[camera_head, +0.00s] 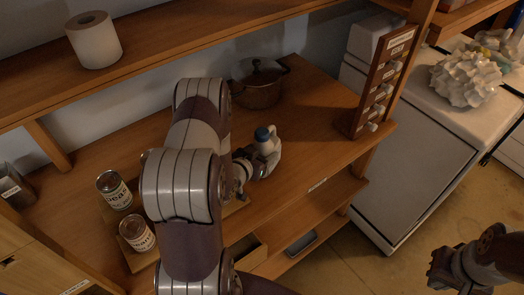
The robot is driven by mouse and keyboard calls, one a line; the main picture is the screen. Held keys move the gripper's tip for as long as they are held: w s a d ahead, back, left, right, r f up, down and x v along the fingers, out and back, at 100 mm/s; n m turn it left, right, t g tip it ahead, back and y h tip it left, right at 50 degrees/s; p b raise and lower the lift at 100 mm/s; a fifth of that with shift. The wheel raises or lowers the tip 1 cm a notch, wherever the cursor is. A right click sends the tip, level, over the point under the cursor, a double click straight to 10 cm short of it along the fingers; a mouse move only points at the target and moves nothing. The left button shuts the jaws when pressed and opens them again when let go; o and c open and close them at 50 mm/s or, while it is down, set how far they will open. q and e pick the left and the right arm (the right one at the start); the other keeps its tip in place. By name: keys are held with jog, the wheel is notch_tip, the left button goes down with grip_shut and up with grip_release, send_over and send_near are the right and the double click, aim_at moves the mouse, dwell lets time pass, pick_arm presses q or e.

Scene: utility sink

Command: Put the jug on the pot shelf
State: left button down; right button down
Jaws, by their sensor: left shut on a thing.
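The white jug (270,157) with a blue cap stands out near the front edge of the wooden shelf (320,110). My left gripper (256,166) is shut on the jug from its left side. My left arm hides part of the shelf. I cannot tell whether the jug's base touches the shelf surface. A lidded pot (259,90) sits further back on the same shelf. My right gripper (436,272) is at the lower right, away from the shelf and over the floor; its opening is unclear.
Two labelled cans (114,190) (137,233) stand left of my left arm. A rack with knobs (384,80) stands at the shelf's right end. A paper roll (94,40) is on the upper shelf. The shelf right of the pot is clear. A white cabinet (420,150) stands at right.

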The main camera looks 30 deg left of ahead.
pick_arm(q)
jog(key=shift+w+a, duration=0.1)
jog(key=shift+w, duration=0.15)
jog(key=c, duration=0.5)
grip_release()
jog(key=shift+s+f, duration=0.1)
jog(key=shift+f, duration=0.05)
jog(key=shift+c, duration=0.2)
jog(key=o, duration=0.4)
jog(key=shift+c, duration=0.2)
jog(key=shift+s, duration=0.15)
jog(key=shift+r, duration=0.2)
